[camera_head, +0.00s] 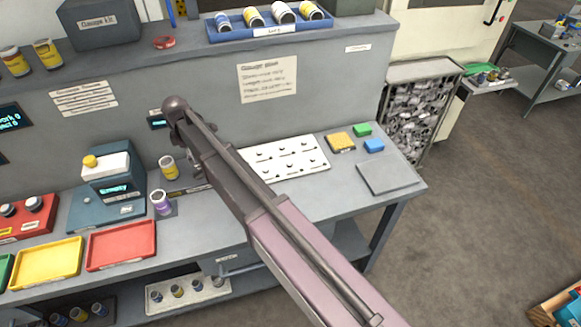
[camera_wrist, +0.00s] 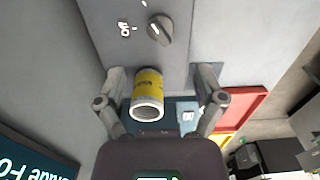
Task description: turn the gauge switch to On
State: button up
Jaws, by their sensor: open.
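The switch is a round grey knob (camera_wrist: 160,29) at the top of the wrist view, with a pale pointer line. A white "On" label (camera_wrist: 124,30) shows upside down to its left, and part of another white mark shows at the top edge. The pointer seems to slant between the two, so the exact setting is unclear. My gripper (camera_wrist: 162,76) is open, its fingers spread below the knob in the picture and apart from it. A yellow-labelled can (camera_wrist: 148,84) shows between the fingers, ungripped. In the head view my arm hides the switch and gripper.
The yellow can (camera_head: 168,168) stands on the bench (camera_head: 215,213) beside a blue device (camera_head: 112,196) reading "Empty". A purple can (camera_head: 161,202), red tray (camera_head: 121,245) and yellow tray (camera_head: 47,263) are nearby. A white pegboard (camera_head: 290,157) lies right of my arm.

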jog(key=shift+r+p, duration=3.1)
jog(key=shift+r, duration=0.3)
jog(key=s+d+f+m+b, duration=0.2)
jog(key=d+f+m+b, duration=0.1)
jog(key=d, duration=0.7)
jog(key=s+d+f+m+b, duration=0.3)
jog(key=d+m, duration=0.3)
jog(key=d, duration=0.5)
jog(key=s+d+f+m+b, duration=0.3)
jog(key=d+m, duration=0.1)
jog(key=d, duration=0.7)
jog(key=shift+s+m, duration=0.15)
jog(key=shift+m, duration=0.15)
jog(key=shift+f, duration=0.1)
jog(key=s+d+m, duration=0.7)
jog(key=s+d, duration=0.2)
jog(key=d, duration=0.3)
